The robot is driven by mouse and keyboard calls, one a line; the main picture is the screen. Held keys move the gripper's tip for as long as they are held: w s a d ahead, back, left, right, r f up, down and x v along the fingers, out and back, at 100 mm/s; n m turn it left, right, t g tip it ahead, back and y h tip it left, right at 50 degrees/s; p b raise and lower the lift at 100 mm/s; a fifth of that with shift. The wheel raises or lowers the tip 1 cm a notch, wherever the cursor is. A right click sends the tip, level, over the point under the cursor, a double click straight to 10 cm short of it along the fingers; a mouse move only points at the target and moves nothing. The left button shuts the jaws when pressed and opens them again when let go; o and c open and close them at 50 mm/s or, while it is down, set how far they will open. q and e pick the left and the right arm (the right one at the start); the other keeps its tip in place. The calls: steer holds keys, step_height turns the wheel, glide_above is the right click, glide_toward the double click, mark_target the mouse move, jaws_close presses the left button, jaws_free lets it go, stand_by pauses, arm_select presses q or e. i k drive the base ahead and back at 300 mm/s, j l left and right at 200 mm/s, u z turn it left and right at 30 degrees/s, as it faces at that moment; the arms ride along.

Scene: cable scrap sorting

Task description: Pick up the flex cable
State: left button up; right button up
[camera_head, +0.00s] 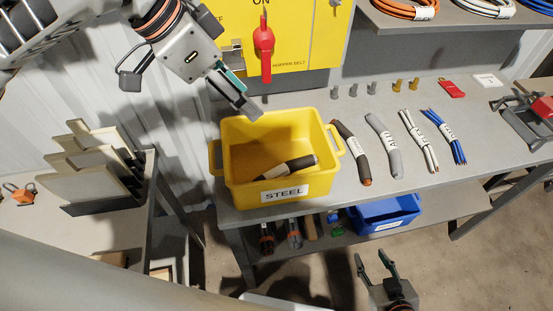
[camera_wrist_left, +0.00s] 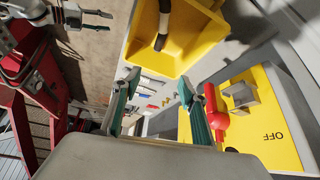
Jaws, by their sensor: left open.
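Several short labelled cables lie on the grey bench: a dark one (camera_head: 351,150), a grey one (camera_head: 384,145), a white bundle (camera_head: 419,140) and a blue bundle (camera_head: 444,136). Their labels are too small to read, so I cannot tell which is the flex cable. Another dark cable with a white band (camera_head: 287,168) lies in the yellow STEEL bin (camera_head: 230,150); it also shows in the left wrist view (camera_wrist_left: 162,25). My left gripper (camera_head: 243,103) is open and empty above the bin's back edge; its fingers are apart in the left wrist view (camera_wrist_left: 157,82). My right gripper (camera_head: 375,264) is open and empty, low in front of the bench.
A yellow panel with a red handle (camera_head: 264,48) stands behind the bin. Small metal pegs (camera_head: 372,88) and a red tag (camera_head: 451,88) lie at the bench's back. A blue bin (camera_head: 385,214) is on the lower shelf. Upright boards (camera_head: 92,175) stand at left.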

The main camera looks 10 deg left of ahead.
mark_target(424, 144)
steer(key=k, duration=1)
